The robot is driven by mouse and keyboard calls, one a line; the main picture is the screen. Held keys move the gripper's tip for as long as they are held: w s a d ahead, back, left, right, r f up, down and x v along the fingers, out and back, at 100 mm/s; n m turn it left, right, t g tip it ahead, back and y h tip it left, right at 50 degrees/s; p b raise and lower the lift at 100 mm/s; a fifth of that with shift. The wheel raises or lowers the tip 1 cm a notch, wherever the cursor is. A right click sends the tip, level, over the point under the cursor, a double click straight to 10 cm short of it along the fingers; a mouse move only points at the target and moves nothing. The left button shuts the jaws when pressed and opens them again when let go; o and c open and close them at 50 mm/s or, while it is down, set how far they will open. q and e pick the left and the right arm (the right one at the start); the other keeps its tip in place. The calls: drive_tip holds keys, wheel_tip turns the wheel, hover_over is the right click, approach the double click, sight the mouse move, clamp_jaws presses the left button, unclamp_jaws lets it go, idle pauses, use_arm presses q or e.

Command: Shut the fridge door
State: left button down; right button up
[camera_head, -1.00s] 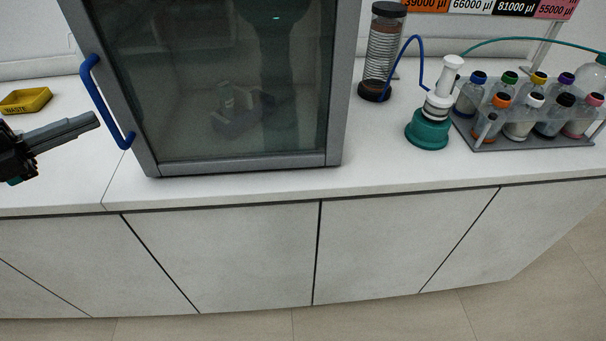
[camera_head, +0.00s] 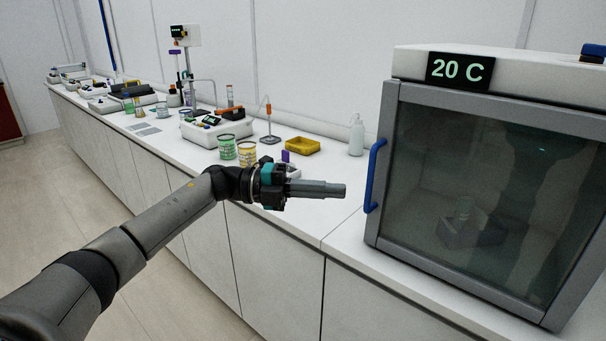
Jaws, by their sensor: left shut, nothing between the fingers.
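The fridge (camera_head: 412,64) stands on the white counter at the right, with a "20 C" display on top. Its grey-framed dark glass door (camera_head: 480,190) lies flush against the front, with no gap that I can see. The blue door handle (camera_head: 374,176) is on the door's left edge. My left gripper (camera_head: 344,190) is shut and empty. It points right, a little left of the handle and apart from it in the picture. My right gripper is out of view.
A yellow tray (camera_head: 303,146) and a white wash bottle (camera_head: 356,135) stand on the counter behind my left gripper. Two labelled containers, green (camera_head: 227,147) and yellow (camera_head: 246,152), stand near my wrist. The counter's front strip left of the fridge is clear.

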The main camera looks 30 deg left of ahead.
use_arm(q)
drive_tip(key=w+a+b, duration=0.2)
drive_tip(key=w+a, duration=0.3)
drive_tip(key=a, duration=0.2)
drive_tip(key=shift+w+a+f, duration=0.2)
drive_tip(key=shift+a, duration=0.15)
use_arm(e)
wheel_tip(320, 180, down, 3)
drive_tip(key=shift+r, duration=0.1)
use_arm(q)
drive_tip(key=shift+a, duration=0.1)
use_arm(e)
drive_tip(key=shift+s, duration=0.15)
